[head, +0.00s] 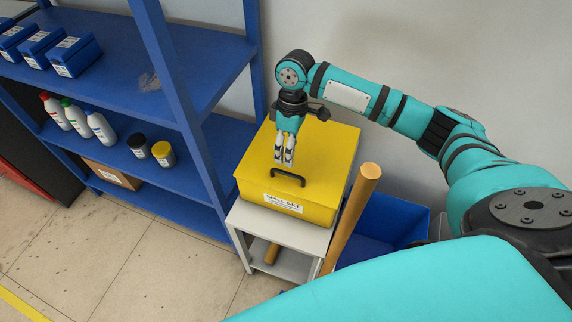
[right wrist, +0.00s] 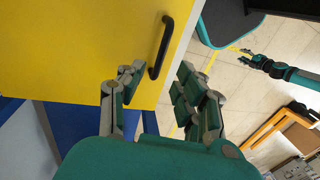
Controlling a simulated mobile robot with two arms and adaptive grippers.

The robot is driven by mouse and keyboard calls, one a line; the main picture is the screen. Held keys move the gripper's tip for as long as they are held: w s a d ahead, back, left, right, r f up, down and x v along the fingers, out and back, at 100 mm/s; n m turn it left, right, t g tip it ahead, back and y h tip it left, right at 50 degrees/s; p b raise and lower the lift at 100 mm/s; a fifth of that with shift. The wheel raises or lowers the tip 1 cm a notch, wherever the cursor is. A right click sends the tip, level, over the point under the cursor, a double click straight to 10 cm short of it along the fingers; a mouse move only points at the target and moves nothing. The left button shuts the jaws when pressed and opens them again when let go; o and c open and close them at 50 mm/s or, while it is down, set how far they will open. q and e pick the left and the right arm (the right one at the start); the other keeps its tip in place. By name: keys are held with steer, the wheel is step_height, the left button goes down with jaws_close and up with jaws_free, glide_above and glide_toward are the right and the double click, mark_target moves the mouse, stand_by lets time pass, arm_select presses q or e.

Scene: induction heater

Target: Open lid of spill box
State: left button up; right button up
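The yellow spill box (head: 300,160) stands on a small grey stand, with its lid (head: 325,150) shut. A black handle (head: 287,177) is at the lid's front edge. The handle also shows in the right wrist view (right wrist: 162,47). My right gripper (head: 284,162) points down over the lid, just behind the handle in the head view. In the right wrist view its fingers (right wrist: 160,75) are spread, with the handle showing between and beyond them; contact cannot be told. My left gripper (right wrist: 247,57) shows small at the right of the wrist view; its finger state is unclear.
A blue shelf (head: 200,75) with bottles, jars and blue boxes stands close on the left. A wooden post (head: 350,220) rises just right of the spill box, beside a blue bin (head: 405,217). The wall is behind. Floor in front is clear.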

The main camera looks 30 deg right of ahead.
mark_target(286, 167)
steer(key=shift+s+a+f, duration=0.15)
steer(key=shift+f, duration=0.75)
steer(key=shift+s+a+f, duration=0.1)
steer(key=shift+f, duration=0.8)
steer(key=shift+s+a+f, duration=0.15)
steer(key=shift+f, duration=0.75)
jaws_close()
